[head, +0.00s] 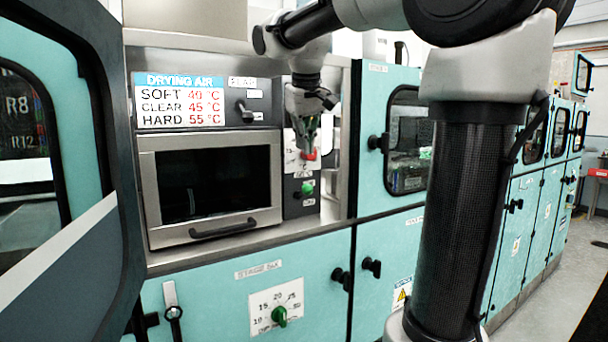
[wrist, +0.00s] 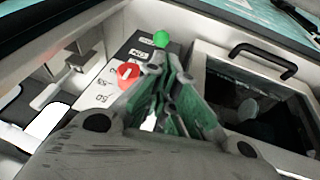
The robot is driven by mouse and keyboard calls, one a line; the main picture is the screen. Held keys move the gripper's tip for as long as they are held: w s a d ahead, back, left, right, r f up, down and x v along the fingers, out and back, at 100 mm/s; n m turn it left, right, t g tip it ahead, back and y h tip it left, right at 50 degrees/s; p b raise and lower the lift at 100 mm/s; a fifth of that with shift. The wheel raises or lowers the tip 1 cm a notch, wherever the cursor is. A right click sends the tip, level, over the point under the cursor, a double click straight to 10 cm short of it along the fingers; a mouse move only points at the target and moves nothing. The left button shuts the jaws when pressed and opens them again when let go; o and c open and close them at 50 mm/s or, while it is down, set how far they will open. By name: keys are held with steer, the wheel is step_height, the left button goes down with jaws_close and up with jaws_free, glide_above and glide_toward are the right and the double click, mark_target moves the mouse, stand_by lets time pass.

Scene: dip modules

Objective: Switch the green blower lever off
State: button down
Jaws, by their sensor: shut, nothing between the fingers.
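A small green lever (head: 307,188) sits on the dark control panel to the right of the oven, with small white labels above and below it. It also shows in the wrist view as a green knob (wrist: 161,39) just beyond my fingertips. My gripper (head: 306,147) is shut and empty, pointing down in front of the panel. Its fingertips (wrist: 165,62) are close to a red knob (head: 310,156) on a white dial, above the green lever. The red knob (wrist: 128,74) is left of the fingers in the wrist view. I cannot tell whether the fingers touch anything.
The oven (head: 215,185) has a dark window and a bar handle. A black lever (head: 243,111) is above it. A second green knob (head: 280,316) is on the lower cabinet's dial. An open teal door (head: 100,120) stands at the left. My arm covers the right-centre.

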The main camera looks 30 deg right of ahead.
mark_target(305, 185)
steer(key=x, duration=0.9)
steer(key=shift+f, duration=0.25)
steer(key=shift+d+f, duration=0.1)
steer(key=shift+d, duration=0.05)
